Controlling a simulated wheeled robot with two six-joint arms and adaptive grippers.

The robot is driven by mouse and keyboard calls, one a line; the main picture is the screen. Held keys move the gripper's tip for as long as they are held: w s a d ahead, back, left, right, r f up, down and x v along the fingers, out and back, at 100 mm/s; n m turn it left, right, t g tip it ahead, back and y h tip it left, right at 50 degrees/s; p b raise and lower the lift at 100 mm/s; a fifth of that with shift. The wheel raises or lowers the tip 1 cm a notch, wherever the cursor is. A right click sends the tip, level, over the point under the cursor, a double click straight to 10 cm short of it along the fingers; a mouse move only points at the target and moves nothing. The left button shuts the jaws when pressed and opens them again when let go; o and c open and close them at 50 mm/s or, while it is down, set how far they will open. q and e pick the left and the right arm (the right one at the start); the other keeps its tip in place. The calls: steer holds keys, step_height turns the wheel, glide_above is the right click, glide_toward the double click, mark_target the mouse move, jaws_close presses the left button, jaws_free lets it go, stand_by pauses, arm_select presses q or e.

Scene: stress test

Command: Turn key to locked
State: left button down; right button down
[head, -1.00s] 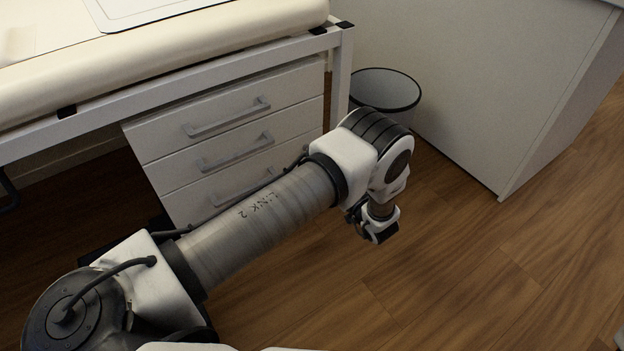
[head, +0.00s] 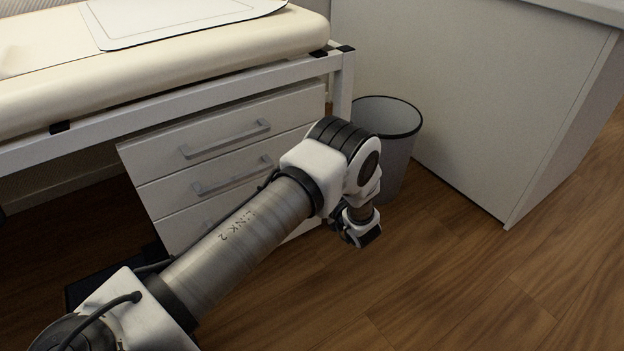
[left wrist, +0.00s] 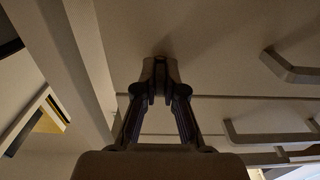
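The white drawer cabinet (head: 215,165) stands under the padded bench. Its grey handles (head: 225,138) show in the head view. My left arm crosses in front of the drawers, and its gripper is hidden in the head view. In the left wrist view my left gripper (left wrist: 160,75) has its fingertips together, close against the pale drawer front (left wrist: 215,60). I cannot tell whether they touch it. No key or lock can be made out; anything between or behind the fingertips is hidden. My right gripper is in neither view.
A grey waste bin (head: 398,150) stands just beyond my left wrist. A white cabinet (head: 470,90) is on the right. The bench frame (head: 190,98) runs above the drawers. The wooden floor (head: 450,280) at front right is clear.

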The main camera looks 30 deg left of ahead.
arm_select(q)
steer(key=shift+m, duration=0.3)
steer(key=shift+r+m+p, duration=0.15)
steer(key=shift+m+p, duration=0.95)
steer(key=shift+m, duration=0.1)
steer(key=m+p, duration=0.1)
steer(key=m, duration=0.3)
steer(key=shift+p, duration=0.4)
steer(key=m+p, duration=0.1)
steer(key=m, duration=0.4)
steer(key=shift+m, duration=0.4)
steer(key=m, duration=0.5)
steer(key=shift+f, duration=0.2)
steer(key=shift+m, duration=0.3)
steer(key=c, duration=1.3)
jaws_free()
steer(key=shift+o, duration=0.2)
